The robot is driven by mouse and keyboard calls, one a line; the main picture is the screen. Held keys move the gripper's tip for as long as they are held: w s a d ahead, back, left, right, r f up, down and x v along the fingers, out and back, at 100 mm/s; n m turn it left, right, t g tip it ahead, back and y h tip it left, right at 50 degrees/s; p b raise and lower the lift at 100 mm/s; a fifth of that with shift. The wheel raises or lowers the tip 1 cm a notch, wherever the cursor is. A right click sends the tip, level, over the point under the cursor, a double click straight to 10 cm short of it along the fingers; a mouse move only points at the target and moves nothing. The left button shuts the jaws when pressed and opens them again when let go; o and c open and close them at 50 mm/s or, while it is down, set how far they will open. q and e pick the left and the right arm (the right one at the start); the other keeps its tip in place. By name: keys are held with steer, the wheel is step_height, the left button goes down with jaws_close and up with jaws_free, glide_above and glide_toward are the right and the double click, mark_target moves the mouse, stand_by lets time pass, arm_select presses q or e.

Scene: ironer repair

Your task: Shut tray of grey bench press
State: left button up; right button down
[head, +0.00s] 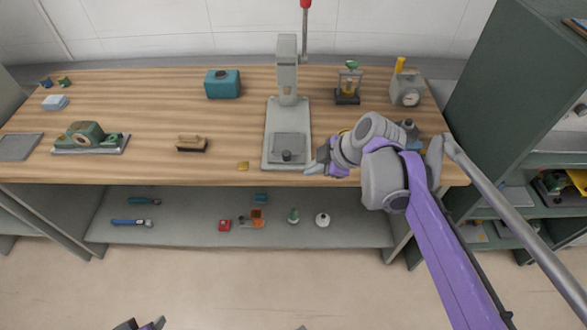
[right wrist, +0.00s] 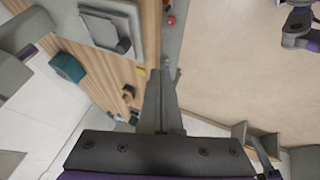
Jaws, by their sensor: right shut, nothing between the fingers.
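The grey bench press (head: 286,75) stands upright on the wooden bench, with a red-knobbed lever at its right. Its tray (head: 289,141) is a grey square plate with a dark knob (head: 287,155), at the front of the press base. In the right wrist view the tray (right wrist: 105,32) shows at the upper left. My right gripper (head: 312,168) is shut and empty, just right of the tray's front corner near the bench edge. Its closed fingers (right wrist: 160,75) show in the right wrist view, apart from the tray. My left gripper cannot be made out.
A small fixture (head: 348,84) and a gauge device (head: 406,89) stand at right. The shelf (head: 180,225) below holds several small items.

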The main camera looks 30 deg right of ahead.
mark_target(286, 132)
steer(key=shift+n, duration=0.7)
steer(key=w+f, duration=0.2)
steer(key=w, duration=0.1)
steer(key=w+f+b, duration=0.1)
steer(key=w+f, duration=0.4)
steer(key=w, duration=0.1)
steer(key=shift+w+d+f, duration=0.1)
steer(key=shift+d+f, duration=0.1)
steer(key=shift+d, duration=0.05)
steer(key=shift+w+d, duration=0.1)
steer(key=shift+w, duration=0.35)
steer(key=w+d, duration=0.2)
steer(key=w, duration=0.1)
steer(key=w+d, duration=0.2)
steer(key=w, duration=0.2)
steer(key=w+d+p, duration=0.1)
steer(key=w+d, duration=0.2)
steer(key=w, duration=0.1)
steer(key=shift+a, duration=0.2)
